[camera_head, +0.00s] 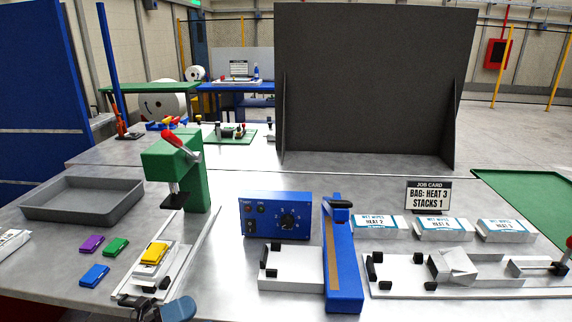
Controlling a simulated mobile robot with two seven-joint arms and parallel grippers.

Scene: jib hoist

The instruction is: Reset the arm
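The task's arm is not marked out by name. A dark and blue-grey part at the bottom edge looks like my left gripper (163,311). It is cut off, close to the near end of the press's rail, and its fingers cannot be made out. My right gripper is not in view.
A blue control box (276,215) with a dial stands left of the bar. A grey tray (84,200) and coloured blocks (94,275) lie left. A dark panel (372,90) stands behind.

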